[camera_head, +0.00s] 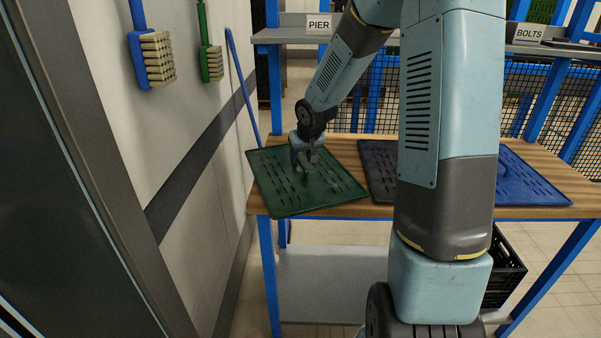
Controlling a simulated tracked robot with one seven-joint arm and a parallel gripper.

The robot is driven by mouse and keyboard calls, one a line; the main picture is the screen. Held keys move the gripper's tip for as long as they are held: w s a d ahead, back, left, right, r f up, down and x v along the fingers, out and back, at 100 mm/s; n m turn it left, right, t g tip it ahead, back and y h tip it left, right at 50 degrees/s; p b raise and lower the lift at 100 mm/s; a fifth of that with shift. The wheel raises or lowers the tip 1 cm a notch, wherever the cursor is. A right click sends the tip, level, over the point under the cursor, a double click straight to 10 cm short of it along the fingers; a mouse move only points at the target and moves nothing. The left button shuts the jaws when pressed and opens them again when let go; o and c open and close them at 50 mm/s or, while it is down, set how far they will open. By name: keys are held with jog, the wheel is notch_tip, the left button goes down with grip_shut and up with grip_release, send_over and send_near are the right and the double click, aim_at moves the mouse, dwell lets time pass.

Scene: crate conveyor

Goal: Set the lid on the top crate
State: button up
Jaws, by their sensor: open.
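A green slotted lid (290,196) lies on the left end of the wooden bench, its left and front edges at or past the bench edge. My gripper (306,166) is open and points down over the far middle part of the green lid. I cannot tell whether its fingers touch the lid. A dark grey lid (379,172) lies in the middle of the bench, partly hidden by my arm. A blue lid (533,182) lies at the right. A black crate (506,268) shows low at the right, partly behind my arm; whether it is a top crate is unclear.
The wooden bench (343,149) has blue legs and a lower shelf (330,283). A wall with hanging brushes (158,60) stands close on the left. Mesh racks (545,92) with PIER and BOLTS signs stand behind. Little bench top is free.

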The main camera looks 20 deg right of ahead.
aim_at(300, 161)
jog(key=shift+x, duration=1.75)
jog(key=shift+d, duration=0.1)
grip_shut()
